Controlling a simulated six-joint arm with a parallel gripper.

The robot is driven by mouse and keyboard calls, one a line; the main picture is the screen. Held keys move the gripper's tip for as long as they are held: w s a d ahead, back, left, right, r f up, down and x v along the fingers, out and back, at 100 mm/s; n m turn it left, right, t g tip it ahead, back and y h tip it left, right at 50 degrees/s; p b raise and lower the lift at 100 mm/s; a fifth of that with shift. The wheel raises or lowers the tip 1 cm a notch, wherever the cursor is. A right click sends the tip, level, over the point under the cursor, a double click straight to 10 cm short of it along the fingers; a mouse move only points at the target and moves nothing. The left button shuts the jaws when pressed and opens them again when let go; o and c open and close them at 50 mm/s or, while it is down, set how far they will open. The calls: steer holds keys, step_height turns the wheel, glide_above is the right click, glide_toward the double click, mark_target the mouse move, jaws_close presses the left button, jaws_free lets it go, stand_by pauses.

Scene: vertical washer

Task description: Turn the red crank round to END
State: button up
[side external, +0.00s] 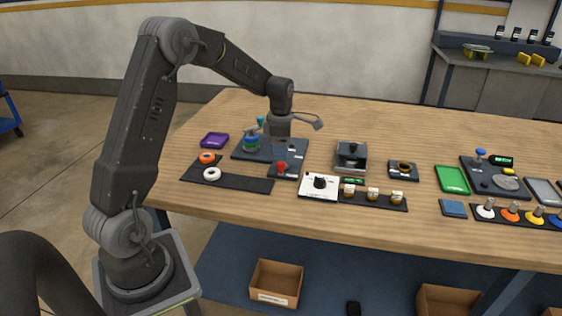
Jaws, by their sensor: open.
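A small red part (281,168), which looks like the crank's handle, stands on a dark plate (291,172) at the left-middle of the table. Its turn angle and any END mark are too small to read. My gripper (281,146) points down over the dark station, just behind the red part in this view. It is open, and I see nothing held in it. Its fingertips are hard to make out against the dark plate, so I cannot tell whether they touch anything.
Left of my gripper stands a fixture with green and blue parts (251,142). A metal box (351,157) and a black-knobbed white panel (319,188) stand to the right.

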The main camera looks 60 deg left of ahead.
mark_target(281, 163)
steer(key=shift+f, duration=2.4)
steer(key=c, duration=0.9)
steer(key=shift+c, duration=0.2)
